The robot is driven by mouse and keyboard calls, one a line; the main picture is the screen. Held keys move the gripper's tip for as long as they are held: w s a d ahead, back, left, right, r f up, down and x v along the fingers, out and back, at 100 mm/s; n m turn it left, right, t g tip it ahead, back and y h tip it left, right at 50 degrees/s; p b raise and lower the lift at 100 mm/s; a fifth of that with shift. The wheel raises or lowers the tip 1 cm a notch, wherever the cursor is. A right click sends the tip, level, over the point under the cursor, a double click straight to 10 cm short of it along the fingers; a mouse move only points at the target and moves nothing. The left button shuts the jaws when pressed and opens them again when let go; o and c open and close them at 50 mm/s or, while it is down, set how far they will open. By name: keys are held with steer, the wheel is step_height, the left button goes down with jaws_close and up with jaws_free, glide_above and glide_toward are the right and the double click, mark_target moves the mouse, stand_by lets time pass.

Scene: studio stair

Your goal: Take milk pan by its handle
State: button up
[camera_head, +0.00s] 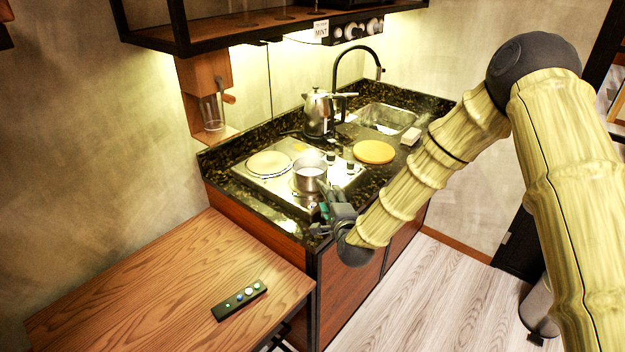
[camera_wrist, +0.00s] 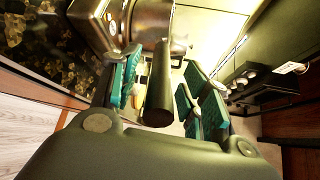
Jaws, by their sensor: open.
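The milk pan (camera_head: 308,174) is a small metal pot on the front part of the steel hob (camera_head: 273,188). In the wrist view its metal body (camera_wrist: 150,18) is at the top, and its dark handle (camera_wrist: 160,85) points toward the camera. My gripper (camera_head: 328,208) is at the front edge of the counter, close to the pan. In the wrist view its teal-padded fingers (camera_wrist: 157,97) stand open, one on each side of the handle, with gaps showing. The handle is mostly hidden in the head view.
A kettle (camera_head: 318,114) stands behind the hob, near the sink (camera_head: 385,117). A round yellow board (camera_head: 374,152) lies to the right. A wooden table (camera_head: 165,285) with a remote (camera_head: 239,300) is at front left. A shelf (camera_head: 255,35) hangs above.

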jaws_close()
steer(key=shift+r, duration=0.1)
steer(key=shift+w+r, duration=0.1)
steer(key=shift+r, duration=0.05)
stand_by(0.4)
